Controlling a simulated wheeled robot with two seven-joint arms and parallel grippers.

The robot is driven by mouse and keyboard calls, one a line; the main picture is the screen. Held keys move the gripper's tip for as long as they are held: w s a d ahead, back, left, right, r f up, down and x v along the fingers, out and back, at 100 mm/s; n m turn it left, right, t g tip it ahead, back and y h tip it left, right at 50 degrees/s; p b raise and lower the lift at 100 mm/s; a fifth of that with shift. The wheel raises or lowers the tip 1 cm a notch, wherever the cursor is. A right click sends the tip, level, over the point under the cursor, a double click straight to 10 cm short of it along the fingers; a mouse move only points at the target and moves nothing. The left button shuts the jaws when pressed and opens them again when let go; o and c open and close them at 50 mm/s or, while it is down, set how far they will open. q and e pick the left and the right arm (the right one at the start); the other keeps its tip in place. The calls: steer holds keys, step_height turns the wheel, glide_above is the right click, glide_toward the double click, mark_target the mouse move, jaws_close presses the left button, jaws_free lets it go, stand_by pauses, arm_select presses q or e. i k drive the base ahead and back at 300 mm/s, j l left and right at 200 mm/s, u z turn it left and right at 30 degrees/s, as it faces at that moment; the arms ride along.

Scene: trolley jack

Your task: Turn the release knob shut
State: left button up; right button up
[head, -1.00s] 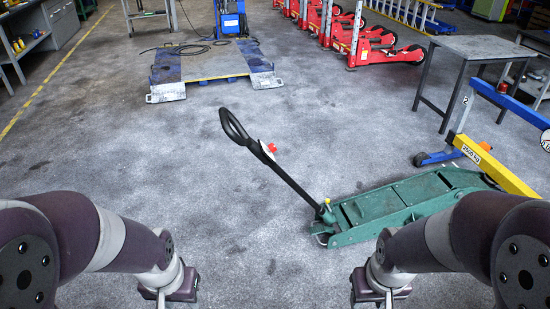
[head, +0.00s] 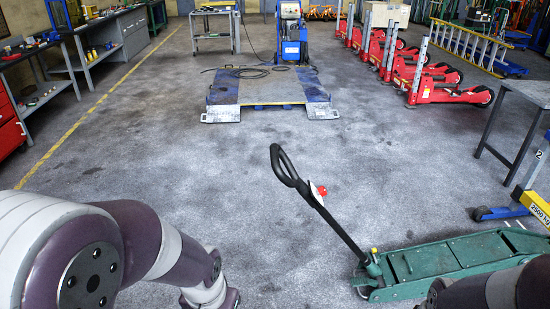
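The green trolley jack (head: 450,262) stands on the floor at the lower right in the head view. Its black handle (head: 338,230) leans up and left, ending in a loop grip (head: 284,166). A small red knob (head: 322,190) sits on the handle just below the loop, beside a pale plate; it looks like the release knob. Its turn position is too small to tell. My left gripper (head: 231,299) shows only as a dark edge at the bottom, left of and apart from the jack; its fingers are hidden. My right arm covers the jack's lower right part; its gripper is out of frame.
A low ramp platform (head: 270,92) lies at the back centre. Red jacks (head: 440,90) line the back right. A table (head: 525,92) and a blue and yellow crane (head: 537,208) stand at right. Workbenches (head: 70,70) are at left. The middle floor is clear.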

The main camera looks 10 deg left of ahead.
mark_target(322, 191)
steer(key=i+l+u, duration=0.1)
steer(key=i+l, duration=0.25)
steer(key=i+l+u, duration=0.15)
steer(key=i+l, duration=0.15)
steer(key=i+l+u, duration=0.1)
steer(key=i+l, duration=0.2)
steer(key=l, duration=0.15)
steer(key=i+l+u, duration=0.1)
steer(key=i+l, duration=0.2)
steer(key=i+l+u, duration=0.1)
steer(key=i+l, duration=0.15)
steer(key=l, duration=0.3)
